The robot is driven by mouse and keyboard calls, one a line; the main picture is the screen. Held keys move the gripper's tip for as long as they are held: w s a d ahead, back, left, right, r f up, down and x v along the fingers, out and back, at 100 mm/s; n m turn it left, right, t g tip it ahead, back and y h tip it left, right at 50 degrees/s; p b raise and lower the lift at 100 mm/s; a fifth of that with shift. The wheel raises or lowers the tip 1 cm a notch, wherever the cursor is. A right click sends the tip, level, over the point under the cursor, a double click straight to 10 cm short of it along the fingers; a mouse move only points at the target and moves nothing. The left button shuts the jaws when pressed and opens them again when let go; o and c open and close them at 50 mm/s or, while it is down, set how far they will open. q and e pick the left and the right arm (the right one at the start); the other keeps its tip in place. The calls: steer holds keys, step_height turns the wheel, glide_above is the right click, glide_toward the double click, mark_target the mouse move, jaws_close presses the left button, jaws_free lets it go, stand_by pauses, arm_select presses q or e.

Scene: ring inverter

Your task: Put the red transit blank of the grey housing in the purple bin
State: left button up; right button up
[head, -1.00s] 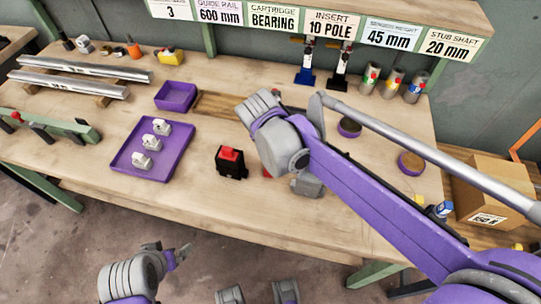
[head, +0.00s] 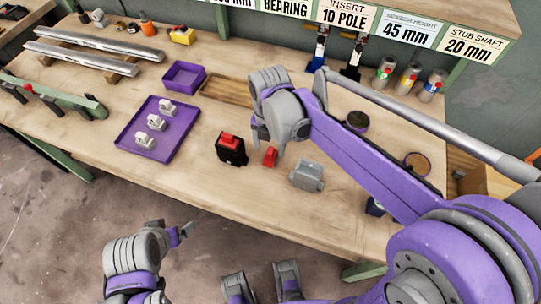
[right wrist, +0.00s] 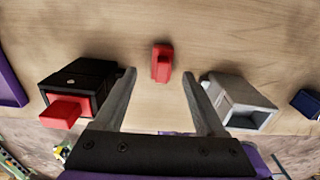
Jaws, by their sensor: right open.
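The loose red transit blank (head: 270,156) lies on the bench between the black housing and the grey housing (head: 307,176). The grey housing shows an empty opening in the right wrist view (right wrist: 245,117). My right gripper (head: 268,144) is open, pointing down close to the red blank. In the right wrist view the blank (right wrist: 161,63) appears just beyond and between the two fingertips, not gripped. The small purple bin (head: 183,77) stands farther back to the left, looking empty. My left gripper (head: 184,230) is low in front of the bench; its jaws are unclear.
The black housing (head: 231,150) holds its own red blank, left of the loose one. A purple tray (head: 172,146) with white parts lies farther left. A wooden tray (head: 227,90) is beside the bin. Bare bench lies in front of the housings.

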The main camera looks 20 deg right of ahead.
mark_target(271, 151)
step_height(271, 151, down, 4)
steer(key=shift+d+f, duration=0.1)
steer(key=shift+d, duration=0.05)
jaws_close()
stand_by(0.4)
